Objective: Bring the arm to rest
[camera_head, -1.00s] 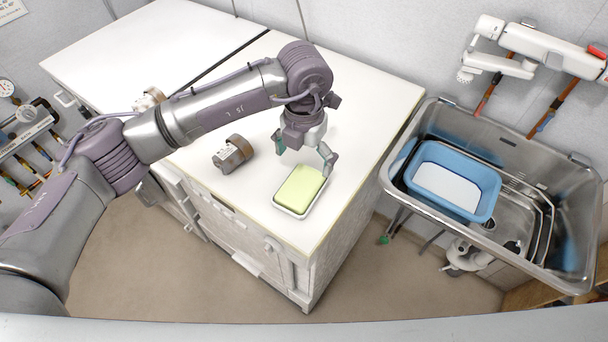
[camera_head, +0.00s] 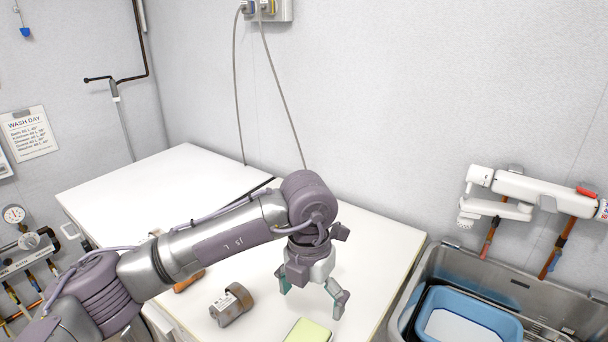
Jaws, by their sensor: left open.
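My left arm reaches in from the lower left over the white counter (camera_head: 382,246). My left gripper (camera_head: 311,296) points down with its fingers apart and nothing between them. It hangs above the counter, just behind a yellow-green sponge-like block (camera_head: 308,331), which is cut off by the bottom edge. A grey and brown cylindrical object (camera_head: 231,304) with a label lies on the counter to the left of the gripper. My right gripper is not in view.
A metal washtub (camera_head: 460,264) with a blue basin (camera_head: 432,299) inside stands at the right. A white wall fixture (camera_head: 540,192) with pipes hangs above it. An orange-brown item (camera_head: 188,281) lies partly behind my arm. Gauges and pipes line the left wall.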

